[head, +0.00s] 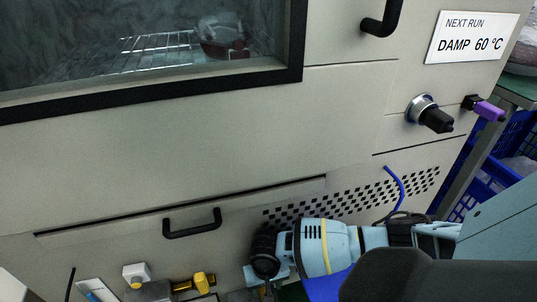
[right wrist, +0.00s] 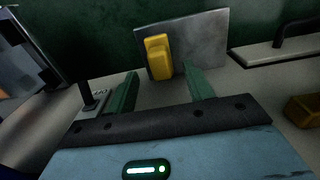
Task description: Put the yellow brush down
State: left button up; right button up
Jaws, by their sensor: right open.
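A yellow block-shaped piece (right wrist: 158,57), which may be the yellow brush, shows against a grey plate (right wrist: 205,45) in the right wrist view. It is just beyond the green fingertips of my right gripper (right wrist: 165,85). The fingers are apart, with nothing clearly held between them. In the head view a yellow piece (head: 202,283) lies at the bottom edge, left of my right gripper (head: 268,291); I cannot tell whether it is the same one. Bristles are not visible. My left gripper is not in view.
A pale cabinet (head: 200,150) with a window, black handle (head: 192,223) and knob (head: 435,119) fills the head view. A white block with yellow (head: 136,274) sits at bottom left. The right wrist view shows another yellow block (right wrist: 304,110) and a black-handled plate (right wrist: 272,55).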

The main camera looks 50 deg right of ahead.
notch_tip(320, 180, up, 8)
jog(key=p, duration=0.3)
jog(key=shift+s+f, duration=0.1)
dwell(0.5)
